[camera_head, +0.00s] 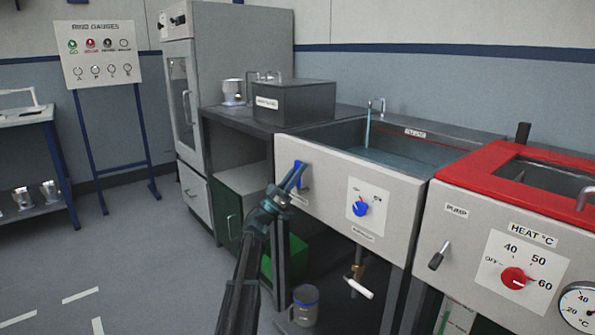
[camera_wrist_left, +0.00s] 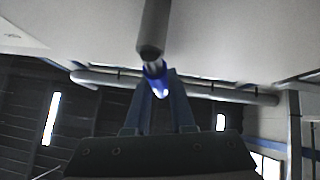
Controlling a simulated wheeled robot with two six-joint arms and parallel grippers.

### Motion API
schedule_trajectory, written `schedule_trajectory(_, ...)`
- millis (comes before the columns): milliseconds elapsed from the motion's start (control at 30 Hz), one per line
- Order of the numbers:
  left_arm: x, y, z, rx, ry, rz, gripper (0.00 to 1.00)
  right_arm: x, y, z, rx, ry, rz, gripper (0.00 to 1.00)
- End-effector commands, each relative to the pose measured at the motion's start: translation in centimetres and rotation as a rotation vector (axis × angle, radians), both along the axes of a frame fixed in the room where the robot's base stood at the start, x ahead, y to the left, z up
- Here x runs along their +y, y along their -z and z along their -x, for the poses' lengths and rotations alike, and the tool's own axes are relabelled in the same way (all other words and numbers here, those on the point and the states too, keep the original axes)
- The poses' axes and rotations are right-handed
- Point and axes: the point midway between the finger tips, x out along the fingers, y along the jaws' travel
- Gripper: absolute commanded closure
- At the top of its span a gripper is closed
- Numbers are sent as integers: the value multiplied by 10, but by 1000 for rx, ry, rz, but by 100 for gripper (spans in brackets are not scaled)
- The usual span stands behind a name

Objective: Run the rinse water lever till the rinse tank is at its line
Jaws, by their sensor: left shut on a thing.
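The rinse tank (camera_head: 325,175) is a pale-fronted sink in the middle of the head view. Water (camera_head: 400,155) stands in it, and a stream runs down from the tap (camera_head: 377,103). My left gripper (camera_head: 293,176) is at the left of the tank front, shut on the rinse water lever. In the left wrist view the lever (camera_wrist_left: 154,35) is a grey rod with a blue end between my fingers (camera_wrist_left: 157,95). My right gripper is not in view.
A blue knob (camera_head: 360,208) is on the tank front. The red-topped heated tank (camera_head: 470,165) with a pump lever (camera_head: 439,255) and red heat knob (camera_head: 515,278) stands right. A dark box (camera_head: 295,101) is on the left counter. A grey mug (camera_head: 305,305) stands below.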

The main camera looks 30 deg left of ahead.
Motion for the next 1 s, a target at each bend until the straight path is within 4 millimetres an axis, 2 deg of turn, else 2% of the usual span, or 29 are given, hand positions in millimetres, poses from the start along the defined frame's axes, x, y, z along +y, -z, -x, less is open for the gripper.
schedule_trajectory(200, 0, 0, 0, 0, 1, 1, 100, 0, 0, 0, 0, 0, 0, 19)
schedule_trajectory(233, 0, 0, 0, 0, 1, 1, 74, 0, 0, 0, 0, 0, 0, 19)
schedule_trajectory(367, 0, 0, 0, 0, 1, 1, 51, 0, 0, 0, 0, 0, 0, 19)
schedule_trajectory(400, 0, 0, 0, 0, 1, 1, 48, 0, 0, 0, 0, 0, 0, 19)
schedule_trajectory(733, 1, 4, 2, 1, 0, 1, 48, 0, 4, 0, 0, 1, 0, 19)
schedule_trajectory(867, 5, 17, 12, 0, -1, 1, 48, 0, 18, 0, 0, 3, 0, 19)
schedule_trajectory(1000, 15, 40, 29, 1, -2, 2, 48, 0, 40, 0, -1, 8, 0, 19)
